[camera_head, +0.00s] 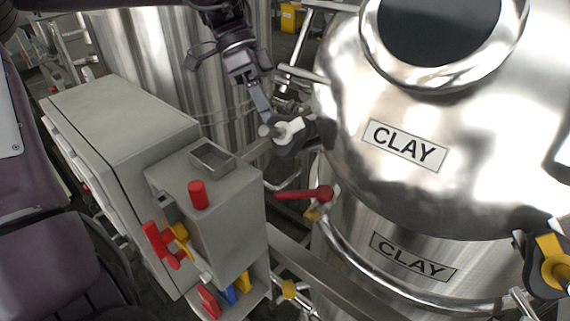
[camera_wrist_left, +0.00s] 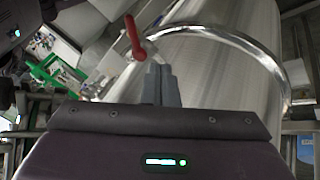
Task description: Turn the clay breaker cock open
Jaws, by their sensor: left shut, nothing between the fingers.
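The clay breaker cock appears to be the red lever (camera_head: 303,194) on the side of the steel tank labelled CLAY (camera_head: 405,146). Its handle points left, roughly level, from a pivot at the pipe beside the tank. In the left wrist view the red lever (camera_wrist_left: 133,37) shows just beyond and slightly left of the fingertips. My left gripper (camera_head: 267,122) is shut and empty, above and left of the lever in the head view, apart from it. The shut fingers also show in the left wrist view (camera_wrist_left: 160,82). My right gripper is not in view.
A grey cabinet (camera_head: 120,125) and a grey box (camera_head: 225,215) with red, yellow and blue parts stand left of the tank. A black lid clamp (camera_head: 310,133) sits close to my left fingertips. A curved steel pipe (camera_wrist_left: 230,36) runs beside the lever.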

